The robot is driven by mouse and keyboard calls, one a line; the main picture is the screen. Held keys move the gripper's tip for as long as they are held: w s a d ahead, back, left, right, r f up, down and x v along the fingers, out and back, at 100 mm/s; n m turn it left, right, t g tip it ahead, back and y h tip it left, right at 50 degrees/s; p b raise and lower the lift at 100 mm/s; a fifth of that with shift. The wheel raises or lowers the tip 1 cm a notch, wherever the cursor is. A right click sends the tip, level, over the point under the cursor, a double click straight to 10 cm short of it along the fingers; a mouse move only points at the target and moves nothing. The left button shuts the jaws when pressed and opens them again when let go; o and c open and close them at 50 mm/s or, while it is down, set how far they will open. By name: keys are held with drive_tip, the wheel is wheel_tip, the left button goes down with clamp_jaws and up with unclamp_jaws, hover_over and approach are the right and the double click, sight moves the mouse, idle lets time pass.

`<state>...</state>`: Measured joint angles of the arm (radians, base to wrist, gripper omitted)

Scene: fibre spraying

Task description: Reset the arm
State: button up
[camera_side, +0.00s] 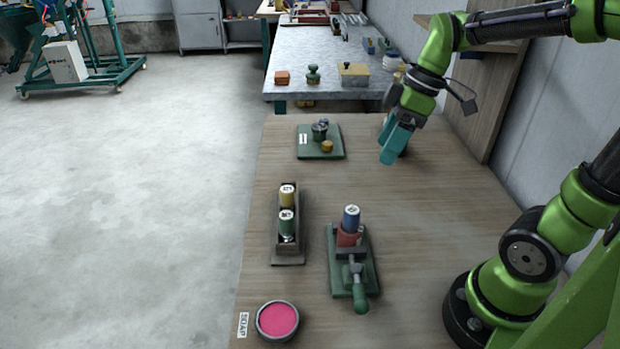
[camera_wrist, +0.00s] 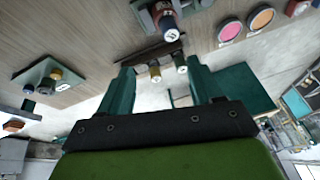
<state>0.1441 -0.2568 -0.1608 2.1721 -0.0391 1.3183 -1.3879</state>
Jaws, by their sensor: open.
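My gripper (camera_side: 393,156) has teal fingers and hangs above the far right part of the wooden table in the side view. In the wrist view its fingers (camera_wrist: 160,84) are spread, with nothing held between them. The rack's yellow and green cylinders show in the gap, farther off. The gripper is apart from everything on the table.
A wooden rack (camera_side: 288,260) holds yellow (camera_side: 287,195) and green (camera_side: 286,222) cylinders. A green plate (camera_side: 308,154) carries small parts. A pink bowl (camera_side: 277,321) stands near SOAP.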

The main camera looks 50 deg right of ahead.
drive_tip(key=s+a+r+m+t+h, duration=0.1)
drive_tip(key=s+a+m+t, duration=0.3)
drive_tip(key=m, duration=0.6)
drive_tip(key=shift+s+a+r+m+t, duration=0.15)
drive_tip(key=shift+a+r+m+t, duration=0.2)
drive_tip(key=shift+a, duration=0.6)
